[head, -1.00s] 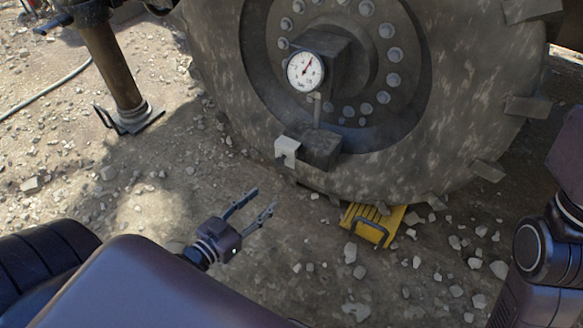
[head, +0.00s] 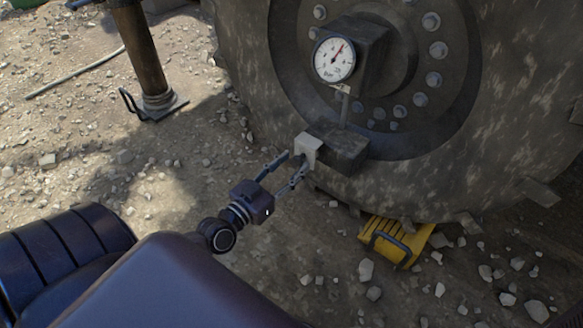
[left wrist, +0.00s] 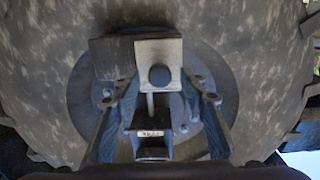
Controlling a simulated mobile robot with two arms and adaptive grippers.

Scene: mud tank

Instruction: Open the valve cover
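The valve cover (head: 308,146) is a small pale grey cap on the left end of a dark block (head: 342,150), low on the big wheel beneath a round gauge. It also shows in the left wrist view (left wrist: 158,60), with a dark round knob on its face. My left gripper (head: 297,161) is open, with its fingertips right at the cover. In the left wrist view its fingers (left wrist: 160,80) stand apart, one on each side of the cover. I cannot tell whether they touch it. My right gripper is not in view.
The white gauge (head: 334,59) sits on a dark box at the wheel hub. The large tire (head: 500,110) fills the right side. A yellow chock (head: 396,240) lies under it. A support leg (head: 138,50) stands at upper left. Gravel ground lies open at left.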

